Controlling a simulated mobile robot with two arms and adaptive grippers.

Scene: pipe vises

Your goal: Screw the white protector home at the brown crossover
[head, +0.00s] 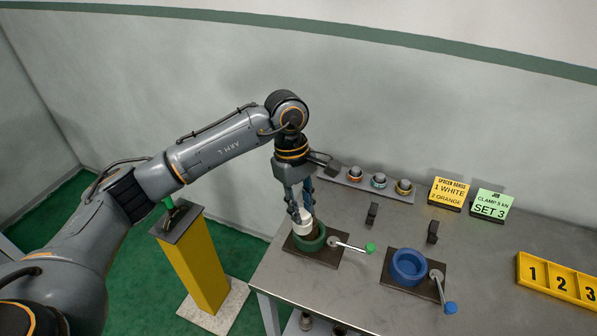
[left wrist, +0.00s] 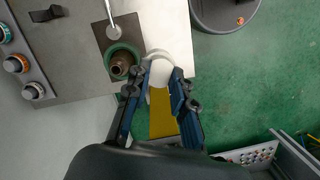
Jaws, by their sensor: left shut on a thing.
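My left gripper (head: 302,212) is shut on the white protector (head: 303,228), a short white cylinder. In the head view they overlap the green ring vise (head: 309,243) near the table's left edge. In the left wrist view the protector (left wrist: 160,72) is between the finger ends, to the right of the green vise (left wrist: 110,62). There a brown pipe end (left wrist: 120,66), apparently the crossover, stands inside the ring. The protector looks apart from it; the height gap is hard to tell. The crossover is hidden in the head view. My right gripper is in neither view.
A blue ring vise (head: 409,266) with a handle stands to the right. Several ringed parts sit on a rack (head: 372,185) at the back. Beside it are a yellow sign (head: 449,193) and a green sign (head: 490,205). A yellow pedestal (head: 195,265) stands left of the table.

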